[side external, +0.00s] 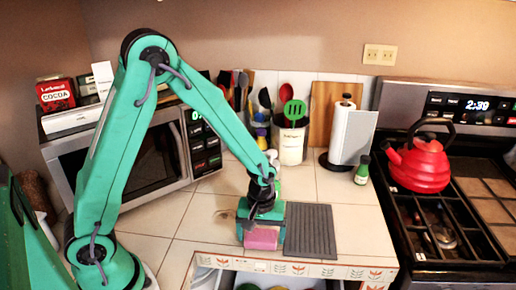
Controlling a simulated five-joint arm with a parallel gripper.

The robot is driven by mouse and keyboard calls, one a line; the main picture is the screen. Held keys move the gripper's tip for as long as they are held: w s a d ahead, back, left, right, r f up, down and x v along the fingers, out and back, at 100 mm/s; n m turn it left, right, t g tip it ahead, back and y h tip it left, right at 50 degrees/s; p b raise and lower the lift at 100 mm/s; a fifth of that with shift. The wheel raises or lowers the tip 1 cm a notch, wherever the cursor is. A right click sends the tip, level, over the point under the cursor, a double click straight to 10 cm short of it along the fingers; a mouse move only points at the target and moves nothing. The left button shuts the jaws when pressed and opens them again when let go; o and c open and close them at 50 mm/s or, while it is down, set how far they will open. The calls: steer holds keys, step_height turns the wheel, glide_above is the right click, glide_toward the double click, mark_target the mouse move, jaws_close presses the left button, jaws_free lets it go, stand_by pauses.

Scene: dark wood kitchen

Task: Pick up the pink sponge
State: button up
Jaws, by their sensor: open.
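The pink sponge (261,239) rests on the tiled counter near its front edge, just left of a dark grey ridged mat. My green gripper (262,230) is lowered over it from above. Its jaws are open, with one finger on the left side of the sponge and one on the right. The gripper body hides the top of the sponge. I cannot tell whether the fingers touch it.
The grey mat (310,230) lies close on the right. An open drawer (215,280) is below the front edge. A utensil crock (291,145), paper towel holder (350,138), green bottle (362,170) and microwave (140,160) stand behind. A red kettle (420,165) sits on the stove.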

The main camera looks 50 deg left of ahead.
mark_target(261, 237)
stand_by(0.5)
steer(key=c, duration=0.8)
steer(key=shift+r, duration=0.8)
steer(key=r, duration=0.3)
steer(key=shift+s+d, duration=0.2)
steer(key=shift+d, duration=0.15)
steer(key=s+d+r, duration=0.6)
steer(key=s+d, duration=0.1)
steer(key=d, duration=0.1)
steer(key=shift+d+r, duration=0.15)
steer(key=shift+d, duration=0.05)
